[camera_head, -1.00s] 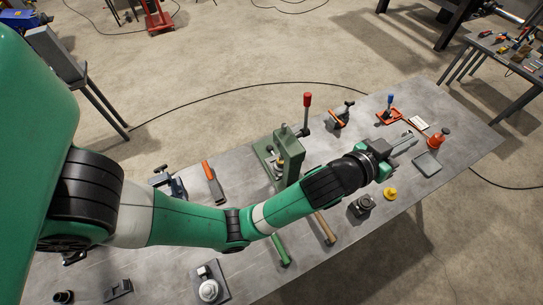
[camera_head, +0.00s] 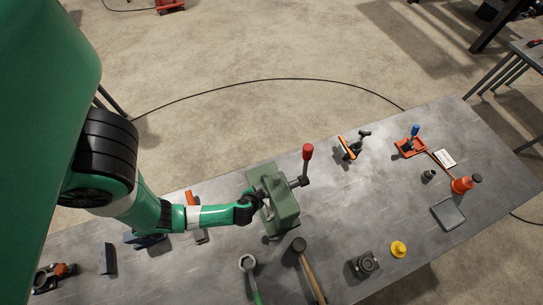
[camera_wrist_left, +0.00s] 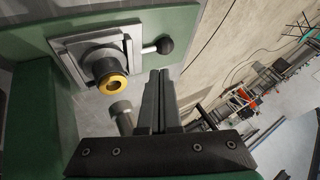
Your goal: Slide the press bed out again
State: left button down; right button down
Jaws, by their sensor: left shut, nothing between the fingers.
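The green press (camera_head: 284,212) stands mid-table with a red-knobbed lever (camera_head: 308,153) on its right side. In the left wrist view, the press bed (camera_wrist_left: 62,47) is a grey square plate on the green frame (camera_wrist_left: 180,22). A dark round part with a brass ring (camera_wrist_left: 113,84) sits on it. A black ball handle (camera_wrist_left: 165,44) sticks out from the bed's side. My left gripper (camera_wrist_left: 160,73) is shut and empty, its fingertips just short of the ball handle in the picture; contact cannot be told. In the head view, its fingers are largely hidden beside the press. My right gripper is out of view.
A hammer (camera_head: 309,270), a dark block-like part (camera_head: 362,264) and a yellow part (camera_head: 398,249) lie in front and right of the press. An orange-handled tool (camera_head: 190,199) lies near my left forearm.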

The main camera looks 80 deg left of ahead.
pick_arm(q)
jog(key=f+b, duration=0.1)
jog(key=b, duration=0.1)
jog(key=f+b, duration=0.2)
jog(key=a+f+b, duration=0.1)
jog(key=b, duration=0.2)
jog(key=shift+w+f, duration=0.3)
jog(key=shift+f, duration=0.1)
jog(key=x, duration=0.3)
jog(key=shift+w+a+b, duration=0.25)
jog(key=shift+a+b, duration=0.15)
jog(key=shift+a, duration=0.05)
jog(key=shift+w+a+f, duration=0.15)
jog(key=shift+a+f, duration=0.2)
jog(key=shift+f, duration=0.1)
